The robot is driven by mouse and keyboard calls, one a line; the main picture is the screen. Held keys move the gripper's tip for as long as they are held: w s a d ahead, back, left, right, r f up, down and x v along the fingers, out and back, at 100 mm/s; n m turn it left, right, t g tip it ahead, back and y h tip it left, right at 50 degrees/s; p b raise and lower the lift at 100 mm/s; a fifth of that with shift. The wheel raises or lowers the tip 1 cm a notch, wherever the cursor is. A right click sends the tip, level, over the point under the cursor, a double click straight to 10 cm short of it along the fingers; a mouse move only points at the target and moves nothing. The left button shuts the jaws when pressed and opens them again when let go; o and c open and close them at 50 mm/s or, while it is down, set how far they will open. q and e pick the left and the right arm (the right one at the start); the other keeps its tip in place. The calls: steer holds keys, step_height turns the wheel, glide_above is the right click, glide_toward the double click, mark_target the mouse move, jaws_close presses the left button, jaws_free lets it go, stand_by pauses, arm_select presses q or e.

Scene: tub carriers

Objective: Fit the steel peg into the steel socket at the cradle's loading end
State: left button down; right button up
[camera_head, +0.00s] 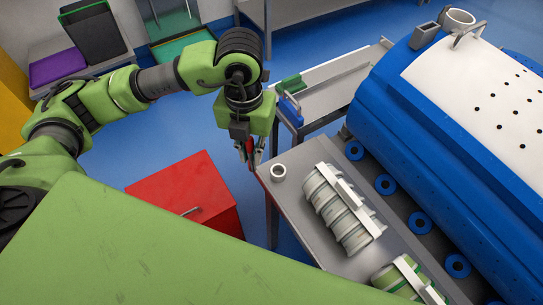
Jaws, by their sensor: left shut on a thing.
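I cannot make out the steel peg for certain. A big blue tub (385,95) with a white perforated panel lies at the right, above a row of blue rollers (385,184). A square grey hollow piece (425,36) stands at its upper end; I cannot tell if it is the steel socket. My right gripper is not in view.
The grey table (290,205) carries a white ring (278,172), a strapped stack of pale rings (338,210) and a green-white stack (405,280). A tray table (335,85) stands behind, a red cabinet (185,195) below left. Blue floor (150,155) is open around them.

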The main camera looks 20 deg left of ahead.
arm_select(q)
steer(key=s+a+r+b, duration=0.1)
steer(key=s+a+r, duration=0.2)
steer(key=s+a, duration=0.15)
steer(key=d+n, duration=0.1)
steer(key=n, duration=1)
steer(key=w+d+n, duration=0.1)
steer(key=n, duration=1.1)
steer(key=w+d+n, duration=0.1)
steer(key=n, duration=1)
steer(key=shift+w+d+f+n, duration=0.2)
steer(key=shift+f+n, duration=0.05)
steer(key=shift+n, duration=0.05)
